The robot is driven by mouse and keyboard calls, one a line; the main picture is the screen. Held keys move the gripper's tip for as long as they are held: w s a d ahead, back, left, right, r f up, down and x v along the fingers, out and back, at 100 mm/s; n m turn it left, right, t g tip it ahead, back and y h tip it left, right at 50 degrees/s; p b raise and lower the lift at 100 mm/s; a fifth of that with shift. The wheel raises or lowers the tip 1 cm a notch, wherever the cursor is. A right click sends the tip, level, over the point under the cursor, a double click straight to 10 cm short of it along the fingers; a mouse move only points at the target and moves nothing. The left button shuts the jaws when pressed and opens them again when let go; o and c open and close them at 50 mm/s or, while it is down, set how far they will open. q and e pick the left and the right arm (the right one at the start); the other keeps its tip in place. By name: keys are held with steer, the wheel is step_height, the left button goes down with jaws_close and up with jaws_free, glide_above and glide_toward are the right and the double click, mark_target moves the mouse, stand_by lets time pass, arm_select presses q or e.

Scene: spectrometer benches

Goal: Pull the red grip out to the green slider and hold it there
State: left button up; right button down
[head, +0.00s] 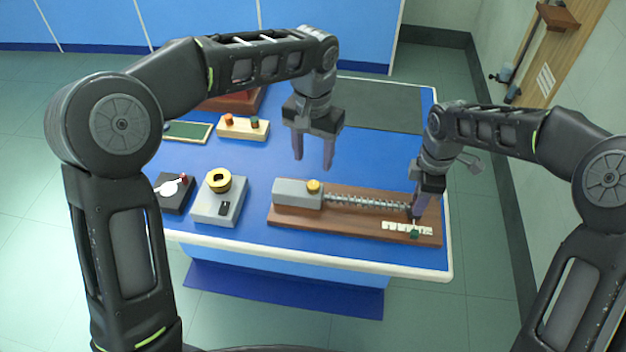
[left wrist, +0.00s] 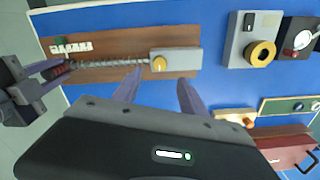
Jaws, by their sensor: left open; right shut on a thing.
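A wooden board (head: 350,226) carries a grey block with a yellow knob (head: 314,186) and a long spring (head: 365,202). The stretched spring runs right from the block to my right gripper (head: 419,212). That gripper is shut on the red grip, which its fingers mostly hide in the head view; a dark red bit of the grip (left wrist: 59,69) shows in the left wrist view. The green slider (head: 414,234) sits by the white scale (head: 395,227) at the board's front edge, roughly level with the grip along the scale. My left gripper (head: 313,163) is open and empty above the table.
Left of the board stand a grey box with a yellow ring (head: 219,182) and a black meter box (head: 174,192). Behind are a wooden block with orange and dark knobs (head: 243,127) and a green panel (head: 187,132). A dark mat (head: 378,106) lies clear at the back right.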

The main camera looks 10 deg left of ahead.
mark_target(313, 185)
arm_select(q)
step_height(313, 185, down, 9)
steer(key=shift+f, duration=0.15)
steer(key=shift+c, duration=0.3)
jaws_close()
stand_by(0.4)
